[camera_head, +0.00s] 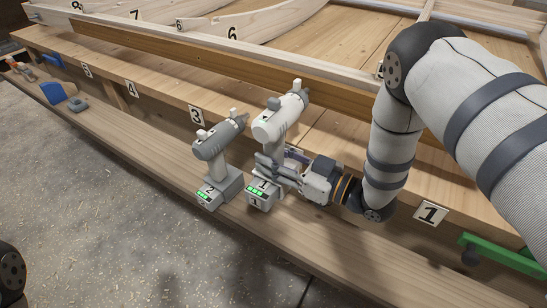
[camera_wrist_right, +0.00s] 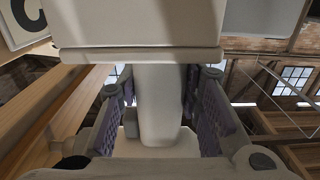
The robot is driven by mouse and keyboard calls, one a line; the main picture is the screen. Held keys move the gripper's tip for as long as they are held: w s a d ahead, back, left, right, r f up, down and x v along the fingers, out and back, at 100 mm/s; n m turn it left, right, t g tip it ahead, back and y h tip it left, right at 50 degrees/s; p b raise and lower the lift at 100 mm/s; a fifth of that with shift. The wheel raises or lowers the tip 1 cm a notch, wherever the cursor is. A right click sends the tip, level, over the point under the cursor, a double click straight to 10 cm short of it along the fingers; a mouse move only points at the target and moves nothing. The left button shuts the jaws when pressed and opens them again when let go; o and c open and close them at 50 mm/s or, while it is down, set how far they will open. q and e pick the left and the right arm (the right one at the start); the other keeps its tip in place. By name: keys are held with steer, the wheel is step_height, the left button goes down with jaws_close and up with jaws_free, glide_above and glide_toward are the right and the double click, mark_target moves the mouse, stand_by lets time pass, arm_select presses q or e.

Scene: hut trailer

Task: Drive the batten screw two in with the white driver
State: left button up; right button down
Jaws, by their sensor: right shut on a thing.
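The white driver (camera_head: 280,118) stands upright on the low bench, over a base marked 1 with green lights. My right gripper (camera_head: 279,164) is shut around its handle, coming in from the right. In the right wrist view the pale handle (camera_wrist_right: 160,105) is between the two purple-grey finger pads, below the driver's wide light body (camera_wrist_right: 140,30). I cannot tell whether the driver is lifted off its base. A long brown batten (camera_head: 200,68) lies along the raised work surface behind it. I cannot make out batten screw two. My left gripper is not in view.
A greyer driver (camera_head: 218,143) stands close to the left, over a base marked 2. A blue item (camera_head: 53,92) and small tools lie at the far left of the low bench (camera_head: 150,153). A green clamp-like part (camera_head: 500,255) is at right. The bench front is clear.

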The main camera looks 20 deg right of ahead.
steer(key=shift+w+d+r, duration=0.15)
steer(key=shift+w+d, duration=0.1)
steer(key=shift+d, duration=0.05)
stand_by(1.2)
steer(key=shift+s+a+r+p, duration=0.15)
steer(key=shift+s+a+p, duration=0.5)
steer(key=shift+a, duration=0.3)
steer(key=shift+s+a, duration=0.25)
arm_select(q)
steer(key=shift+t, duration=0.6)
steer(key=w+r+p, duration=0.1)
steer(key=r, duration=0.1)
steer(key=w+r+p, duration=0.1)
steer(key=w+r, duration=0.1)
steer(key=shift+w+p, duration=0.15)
steer(key=shift+p, duration=0.15)
arm_select(e)
steer(key=s+d, duration=0.1)
steer(key=s, duration=0.7)
steer(key=shift+f, duration=0.2)
